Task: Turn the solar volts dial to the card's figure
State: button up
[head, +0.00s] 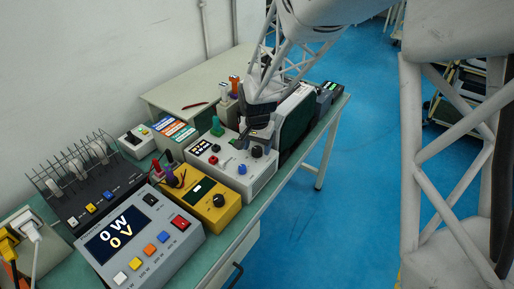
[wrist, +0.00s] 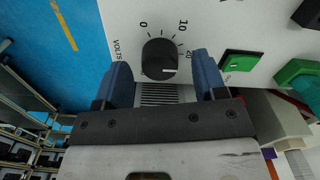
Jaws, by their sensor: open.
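The black dial (wrist: 159,58) marked VOLTS, with 0, 10 and 20 around it, shows in the wrist view on a white panel. A pale mark lies at the lower right of its face. My gripper (wrist: 162,72) is open, its blue fingers on the left and right of the dial with a gap on each side. In the head view my gripper (head: 258,128) is over the white instrument box (head: 262,177), which has a small lit display (head: 200,146). Its figures are too small to read surely. I cannot make out a card with a figure.
A green rocker switch (wrist: 240,62) and a green knob (wrist: 297,73) lie right of the dial. In the head view a yellow meter (head: 207,205) and a grey supply reading 0 W, 0 V (head: 155,220) stand nearer. The blue floor (head: 325,225) is clear right of the bench.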

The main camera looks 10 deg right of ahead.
aim_at(258, 150)
jog(key=shift+r, duration=3.4)
jog(key=shift+s+d+r, duration=0.15)
jog(key=shift+s+r, duration=0.2)
jog(key=s+d+r+n+t, duration=0.1)
jog(key=s+r, duration=0.3)
jog(key=s, duration=0.5)
jog(key=s+d+r+n, duration=0.3)
jog(key=s+r, duration=0.1)
jog(key=s, duration=0.6)
jog(key=s+d+r+n+t, duration=0.1)
jog(key=s+r, duration=0.3)
jog(key=s, duration=0.6)
jog(key=shift+d+r+n+t, duration=0.15)
jog(key=shift+d+n+t, duration=0.15)
jog(key=shift+d+n, duration=0.15)
